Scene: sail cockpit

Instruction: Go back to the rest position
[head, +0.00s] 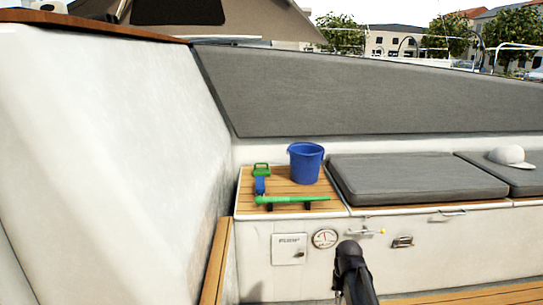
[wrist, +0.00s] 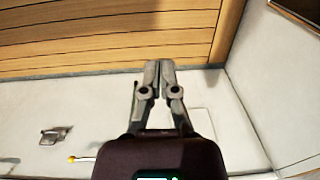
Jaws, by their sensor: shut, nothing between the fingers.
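My gripper (wrist: 158,68) shows in the wrist view with its two fingers together and nothing between them. It is over the white bench front, with the wooden slats beyond its fingertips. In the head view a dark part of my arm rises from the bottom edge, in front of the white bench front below the grey cushion. My fingertips cannot be made out in the head view.
A blue bucket (head: 305,163), a green-and-blue tool (head: 260,180) and a green bar (head: 291,199) are on the slatted bench top. Grey cushions (head: 415,178) and a white cap (head: 511,157) lie to the right. A white wall (head: 120,150) stands close on the left.

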